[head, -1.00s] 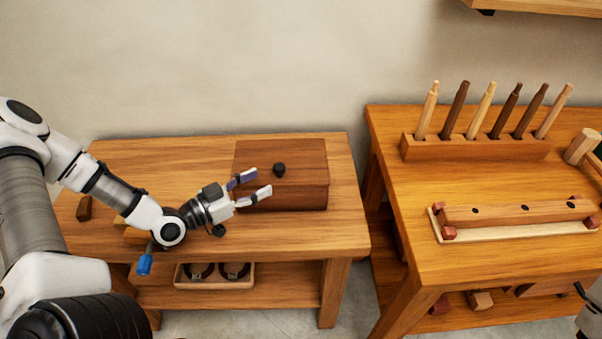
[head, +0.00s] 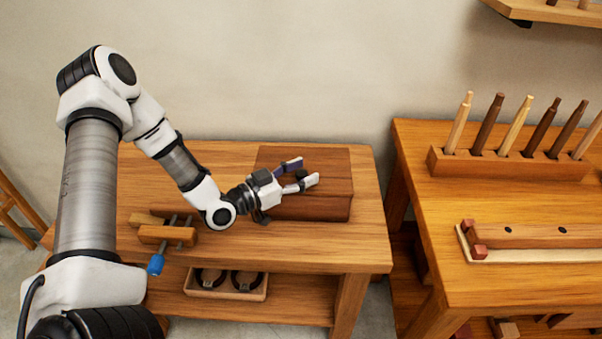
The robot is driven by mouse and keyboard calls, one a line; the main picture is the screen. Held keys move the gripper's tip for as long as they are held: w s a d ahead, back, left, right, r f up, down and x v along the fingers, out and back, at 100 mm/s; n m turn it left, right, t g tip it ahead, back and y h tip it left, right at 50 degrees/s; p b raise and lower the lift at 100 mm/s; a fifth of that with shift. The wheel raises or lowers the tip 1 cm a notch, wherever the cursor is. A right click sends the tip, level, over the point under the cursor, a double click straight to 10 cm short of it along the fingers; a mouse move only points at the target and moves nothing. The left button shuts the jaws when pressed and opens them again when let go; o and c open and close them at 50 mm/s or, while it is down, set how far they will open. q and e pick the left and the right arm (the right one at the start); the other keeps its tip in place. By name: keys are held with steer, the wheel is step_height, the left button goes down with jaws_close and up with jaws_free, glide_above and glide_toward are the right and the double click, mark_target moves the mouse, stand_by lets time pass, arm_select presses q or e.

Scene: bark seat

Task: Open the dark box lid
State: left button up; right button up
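The dark box (head: 330,206) sits on the low bench at the left with its brown lid (head: 333,165) closed. The lid's black knob (head: 301,174) shows partly between the fingers of my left gripper (head: 302,173). The gripper is over the lid, coming from the left, and its fingers are spread apart on either side of the knob. I cannot tell whether either finger touches it. The wrist and fingers hide the box's left part. My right gripper is not in view.
A wooden clamp with a blue-tipped handle (head: 166,235) lies on the low bench (head: 330,246) left of the box. A tray (head: 226,292) with round items sits on its shelf. The right workbench (head: 535,204) holds a peg rack (head: 510,168); a gap separates the benches.

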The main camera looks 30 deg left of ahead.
arm_select(q)
jaws_close()
steer(key=shift+r, duration=0.1)
